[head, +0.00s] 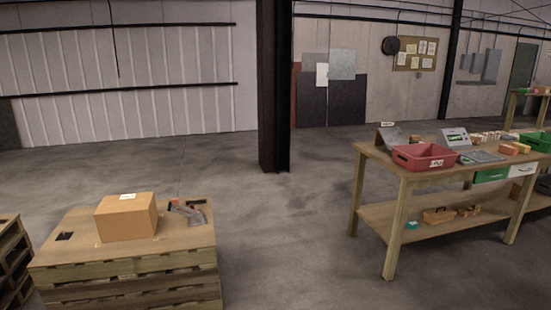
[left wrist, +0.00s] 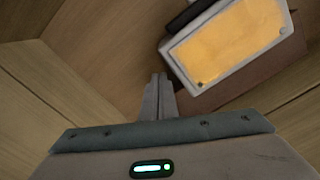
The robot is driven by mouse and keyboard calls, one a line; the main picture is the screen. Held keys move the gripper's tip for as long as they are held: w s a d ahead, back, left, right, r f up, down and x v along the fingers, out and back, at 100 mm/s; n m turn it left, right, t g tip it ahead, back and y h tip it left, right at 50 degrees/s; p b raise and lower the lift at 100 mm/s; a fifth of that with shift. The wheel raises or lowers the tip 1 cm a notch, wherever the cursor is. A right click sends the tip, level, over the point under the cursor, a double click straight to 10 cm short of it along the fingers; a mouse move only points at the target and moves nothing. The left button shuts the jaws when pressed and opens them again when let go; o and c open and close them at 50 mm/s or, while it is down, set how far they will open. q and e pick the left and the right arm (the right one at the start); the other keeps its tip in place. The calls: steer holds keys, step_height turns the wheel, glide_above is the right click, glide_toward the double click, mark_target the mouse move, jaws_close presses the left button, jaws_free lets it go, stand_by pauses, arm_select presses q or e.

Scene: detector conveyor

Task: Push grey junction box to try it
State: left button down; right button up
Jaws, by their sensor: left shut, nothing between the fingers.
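My left gripper (left wrist: 158,82) shows in the left wrist view, its two narrow grey fingers together with nothing between them. Ahead of it to the upper right is a pale grey, box-like thing (left wrist: 174,48) with a yellow-orange face and small round marks at its corners. I cannot tell whether this is the grey junction box. It looks close to the fingertips, with a small gap in the picture; contact cannot be judged. Neither gripper shows in the head view. No thing there is surely the junction box; grey boxes (head: 490,66) hang on the far wall at right.
Brown wooden surfaces (left wrist: 95,45) surround the left gripper. In the head view, a cardboard box (head: 127,217) and small tools stand on a pallet stack (head: 70,258). A workbench (head: 395,172) at right bears a red bin (head: 424,157). A dark column (head: 273,90) stands between, with open floor around it.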

arm_select(q)
steer(key=shift+s+a+p, duration=0.2)
steer(key=shift+a+p, duration=0.1)
steer(key=shift+a, duration=0.45)
stand_by(0.7)
steer(key=shift+a+p, duration=0.35)
steer(key=shift+p, duration=0.1)
stand_by(2.5)
steer(key=shift+d, duration=0.1)
steer(key=shift+w+d, duration=0.15)
steer(key=shift+d, duration=0.55)
steer(key=shift+w+d, duration=0.15)
steer(key=shift+d, duration=0.5)
steer(key=shift+p, duration=0.3)
step_height(320, 180, up, 10)
steer(key=p, duration=1.1)
